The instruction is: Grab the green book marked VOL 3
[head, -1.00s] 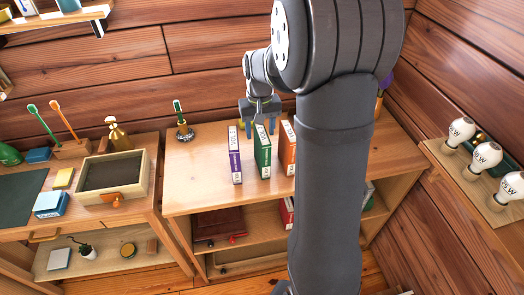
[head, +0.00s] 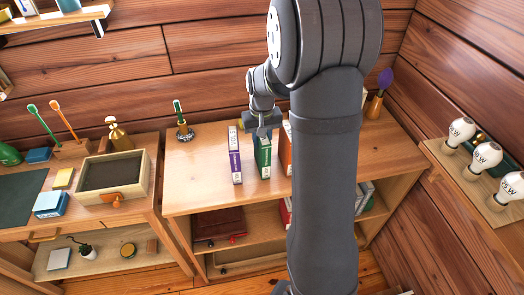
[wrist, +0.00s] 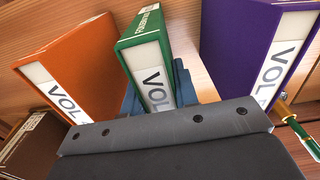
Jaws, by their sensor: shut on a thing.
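The green book (head: 264,156) stands upright on the light wooden cabinet top, between a purple book (head: 235,156) and an orange book (head: 287,146). My gripper (head: 262,128) is at the upper part of the green book, shut on it. In the wrist view the green book (wrist: 144,52) sits between my blue fingers, with "VOL" readable on its white label; its number is hidden. The orange book (wrist: 70,60) is at left and the purple book (wrist: 250,45) at right, both apart from the green one.
A toothbrush in a holder (head: 184,132) stands behind the books at left. A vase with a purple flower (head: 376,104) stands at back right. Light bulbs (head: 487,158) sit on a side shelf.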

